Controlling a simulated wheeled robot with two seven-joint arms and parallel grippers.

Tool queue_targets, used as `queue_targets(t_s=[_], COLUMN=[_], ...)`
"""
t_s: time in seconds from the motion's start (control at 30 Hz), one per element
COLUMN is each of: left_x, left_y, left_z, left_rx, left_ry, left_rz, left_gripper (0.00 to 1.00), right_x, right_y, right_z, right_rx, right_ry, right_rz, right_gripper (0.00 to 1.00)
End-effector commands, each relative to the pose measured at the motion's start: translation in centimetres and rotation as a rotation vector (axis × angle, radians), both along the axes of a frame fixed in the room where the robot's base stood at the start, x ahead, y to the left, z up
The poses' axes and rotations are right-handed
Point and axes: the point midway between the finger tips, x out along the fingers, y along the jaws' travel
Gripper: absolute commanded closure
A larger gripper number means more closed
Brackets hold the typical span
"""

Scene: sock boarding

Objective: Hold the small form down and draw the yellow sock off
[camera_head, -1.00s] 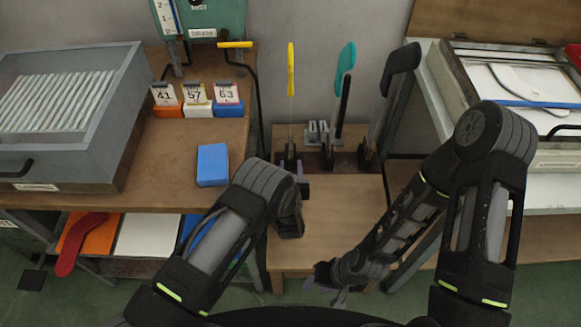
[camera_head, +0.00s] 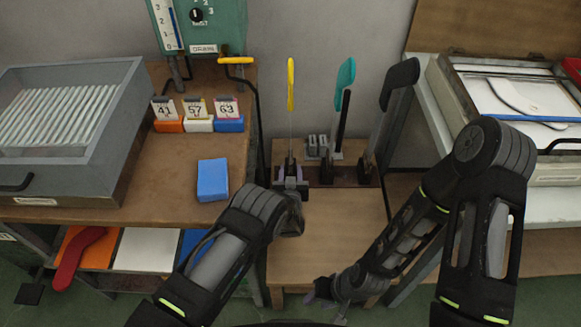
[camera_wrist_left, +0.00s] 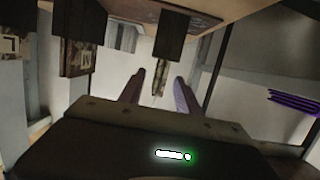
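The yellow sock (camera_head: 291,80) covers the top of the small form, which stands upright at the left of a row of forms; its thin stem (camera_head: 290,130) shows below. My left gripper (camera_head: 290,188) is low at the foot of that form, in front of its holder. In the left wrist view, the fingers of my left gripper (camera_wrist_left: 160,90) are apart, with a narrow metal piece (camera_wrist_left: 159,78) seen between them; I cannot tell if they touch it. My right gripper (camera_head: 322,293) is low over the front of the bench, away from the sock, its fingers mostly hidden.
A teal-covered form (camera_head: 346,75) and a dark form (camera_head: 400,80) stand to the right of the yellow sock. A blue block (camera_head: 212,180) lies on the left table. A grey tray box (camera_head: 125,110) is at the far left. The wooden bench top (camera_head: 340,215) is mostly clear.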

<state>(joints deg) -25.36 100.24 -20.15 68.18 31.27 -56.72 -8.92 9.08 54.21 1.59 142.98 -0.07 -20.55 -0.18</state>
Motion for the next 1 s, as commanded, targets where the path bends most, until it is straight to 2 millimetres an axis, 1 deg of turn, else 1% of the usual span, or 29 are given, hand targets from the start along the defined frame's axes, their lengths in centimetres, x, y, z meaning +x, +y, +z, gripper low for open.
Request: queue_targets(t_s=[0.1, 0.23, 0.4, 0.63, 1.0], left_x=[1.2, 2.0, 2.4, 2.3, 2.3], left_y=[0.1, 0.0, 0.0, 0.0, 0.0], left_z=[-0.4, -0.6, -0.6, -0.6, -0.6], left_rx=[0.000, 0.000, 0.001, 0.001, 0.000], left_ry=[-0.001, 0.000, -0.001, 0.000, 0.000], left_rz=[0.002, 0.001, 0.001, 0.000, 0.000], left_gripper=[0.60, 0.60, 0.60, 0.60, 0.90], right_x=[0.0, 0.0, 0.0, 0.0, 0.0], right_y=[0.0, 0.0, 0.0, 0.0, 0.0], right_z=[0.0, 0.0, 0.0, 0.0, 0.0], right_rx=[0.000, 0.000, 0.000, 0.000, 0.000], right_ry=[0.000, 0.000, 0.000, 0.000, 0.000], right_rz=[0.000, 0.000, 0.000, 0.000, 0.000], right_gripper=[0.64, 0.64, 0.64, 0.64, 0.64])
